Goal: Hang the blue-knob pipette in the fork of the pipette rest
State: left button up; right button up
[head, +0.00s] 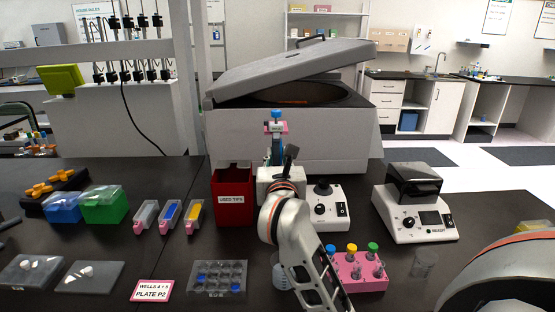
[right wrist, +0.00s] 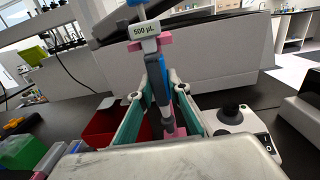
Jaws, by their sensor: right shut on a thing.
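The blue-knob pipette (head: 276,114) is upright in my right gripper (head: 276,163), in front of the large grey machine. In the right wrist view the pipette (right wrist: 153,78) stands between the green fingers of the gripper (right wrist: 167,90), which are shut on its dark body. A "500 µL" label and pink pieces show near its top. My left gripper is not in view.
A red used-tips bin (head: 232,198) stands just left of my right gripper. A white knobbed device (head: 329,207) stands to its right. A pink rack (head: 372,284) with coloured caps is nearer the front. The grey machine (head: 295,140) with its raised lid blocks the back.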

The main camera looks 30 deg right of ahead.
jog(key=shift+w+d, duration=0.35)
jog(key=shift+w, duration=0.15)
jog(key=shift+w+d, duration=0.3)
jog(key=shift+w, duration=0.25)
jog(key=shift+o, duration=0.2)
jog(key=shift+f, duration=0.3)
dwell(0.7)
jog(key=o, duration=0.7)
jog(key=shift+o, duration=0.2)
jog(key=v, duration=1.2)
